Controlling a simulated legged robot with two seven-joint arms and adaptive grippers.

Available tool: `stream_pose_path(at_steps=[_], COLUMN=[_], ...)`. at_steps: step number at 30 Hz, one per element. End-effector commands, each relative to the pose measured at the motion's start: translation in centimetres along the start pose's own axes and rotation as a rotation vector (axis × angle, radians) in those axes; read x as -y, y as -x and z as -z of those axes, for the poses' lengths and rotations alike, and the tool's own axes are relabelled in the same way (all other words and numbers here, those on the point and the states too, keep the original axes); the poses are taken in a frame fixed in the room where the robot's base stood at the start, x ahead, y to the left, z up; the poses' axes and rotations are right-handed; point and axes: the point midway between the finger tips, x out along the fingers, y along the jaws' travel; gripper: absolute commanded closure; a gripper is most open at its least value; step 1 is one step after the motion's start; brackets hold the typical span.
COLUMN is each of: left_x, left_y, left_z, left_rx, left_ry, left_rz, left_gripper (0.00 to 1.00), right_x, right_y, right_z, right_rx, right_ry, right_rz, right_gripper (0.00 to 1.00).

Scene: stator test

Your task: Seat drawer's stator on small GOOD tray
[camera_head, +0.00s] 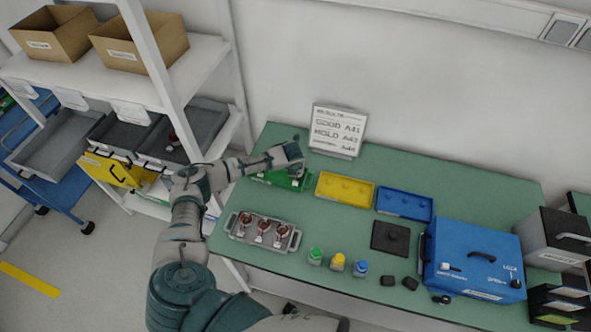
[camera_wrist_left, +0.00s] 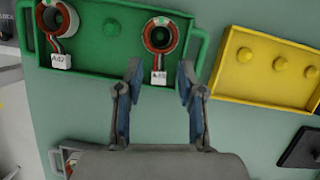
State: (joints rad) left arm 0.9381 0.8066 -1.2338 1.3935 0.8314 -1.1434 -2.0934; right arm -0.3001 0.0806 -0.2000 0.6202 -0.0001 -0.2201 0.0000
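The green tray (camera_head: 264,181) lies at the back left of the table, partly hidden by my left arm. In the left wrist view the green tray (camera_wrist_left: 100,72) holds two ring-shaped stators with copper-red windings and white tags. One stator (camera_wrist_left: 57,20) stands at the left; the other stator (camera_wrist_left: 163,34) stands right of the middle. My left gripper (camera_wrist_left: 160,68) is open, and its fingers point at the right stator's tag side. No grip on it shows. In the head view my left gripper (camera_head: 292,153) is above the tray. My right gripper is not in view.
A grey tray (camera_head: 236,232) with three stators lies in front. A yellow tray (camera_head: 345,188), blue tray (camera_head: 405,203), coloured buttons and blue case (camera_head: 474,262) stand to the right. A results sign (camera_head: 337,130) stands behind. The shelf bin (camera_head: 205,120) holds a dark reddish part.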

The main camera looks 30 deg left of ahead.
Motion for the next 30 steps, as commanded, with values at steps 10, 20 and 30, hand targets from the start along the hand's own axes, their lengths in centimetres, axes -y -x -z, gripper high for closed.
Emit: stream_pose_path(at_steps=[10,20,30], left_x=[0.0,0.0,0.0], left_y=[0.0,2.4,9.6], left_z=[0.0,-0.1,-0.1], left_rx=[0.0,0.002,0.001], left_ry=[0.0,-0.002,-0.002], left_rz=[0.0,0.002,0.002], left_gripper=[0.32,0.32,0.32], right_x=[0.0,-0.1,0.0], right_y=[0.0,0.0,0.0], right_z=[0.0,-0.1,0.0], right_rx=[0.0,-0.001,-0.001], right_ry=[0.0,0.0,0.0], right_rz=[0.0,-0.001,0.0], right_gripper=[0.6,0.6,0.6])
